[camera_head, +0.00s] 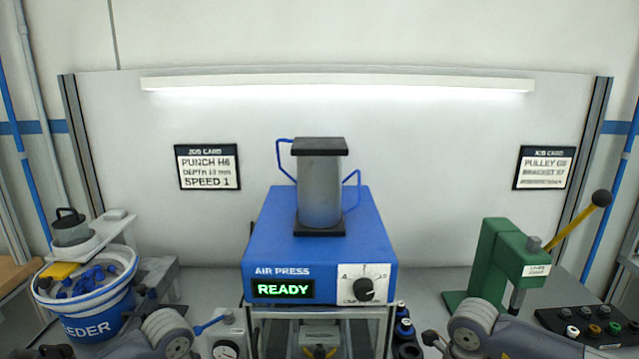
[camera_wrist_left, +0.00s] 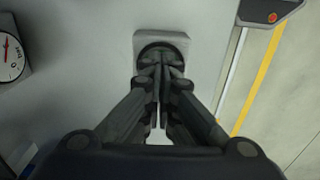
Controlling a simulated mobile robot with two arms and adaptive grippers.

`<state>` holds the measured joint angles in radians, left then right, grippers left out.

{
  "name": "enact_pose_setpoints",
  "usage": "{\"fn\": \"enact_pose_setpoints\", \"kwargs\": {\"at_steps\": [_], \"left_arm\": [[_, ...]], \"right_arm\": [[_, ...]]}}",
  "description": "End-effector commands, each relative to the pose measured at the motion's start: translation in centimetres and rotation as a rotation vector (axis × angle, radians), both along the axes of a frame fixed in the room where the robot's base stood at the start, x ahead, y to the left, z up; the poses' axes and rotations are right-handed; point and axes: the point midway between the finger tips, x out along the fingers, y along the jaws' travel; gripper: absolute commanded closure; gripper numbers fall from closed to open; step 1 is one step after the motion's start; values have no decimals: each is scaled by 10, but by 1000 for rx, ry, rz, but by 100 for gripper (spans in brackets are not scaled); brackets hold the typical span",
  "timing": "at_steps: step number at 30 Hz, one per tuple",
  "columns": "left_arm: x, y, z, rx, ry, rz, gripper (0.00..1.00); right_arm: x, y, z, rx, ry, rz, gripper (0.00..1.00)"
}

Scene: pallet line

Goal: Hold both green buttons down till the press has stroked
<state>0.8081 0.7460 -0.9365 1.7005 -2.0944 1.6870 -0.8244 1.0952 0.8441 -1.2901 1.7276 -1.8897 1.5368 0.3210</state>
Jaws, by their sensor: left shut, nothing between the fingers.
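The blue air press (camera_head: 320,240) stands at the middle of the bench in the head view, its display (camera_head: 283,289) reading READY in green. In the left wrist view my left gripper (camera_wrist_left: 160,75) is shut and empty. Its fingertips are over a dark round ring on a small light grey box (camera_wrist_left: 178,40). The fingers cover the ring's middle, so I cannot tell whether they touch a button there. No green button shows in either view. My right gripper is out of view; only my right arm shows at the head view's bottom.
A speed dial (camera_head: 364,288) is on the press front. A blue-rimmed feeder bucket (camera_head: 105,315) stands left, a green hand press (camera_head: 500,265) with a yellow lever right. The left wrist view shows a gauge (camera_wrist_left: 10,55) at left and a grey box with a red button (camera_wrist_left: 270,14) at top right.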

Motion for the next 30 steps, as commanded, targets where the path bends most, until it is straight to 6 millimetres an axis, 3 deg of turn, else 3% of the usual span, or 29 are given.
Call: {"fn": "enact_pose_setpoints", "kwargs": {"at_steps": [30], "left_arm": [[0, 0, 0, 0, 1, 0, 100]], "right_arm": [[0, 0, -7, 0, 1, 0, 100]]}}
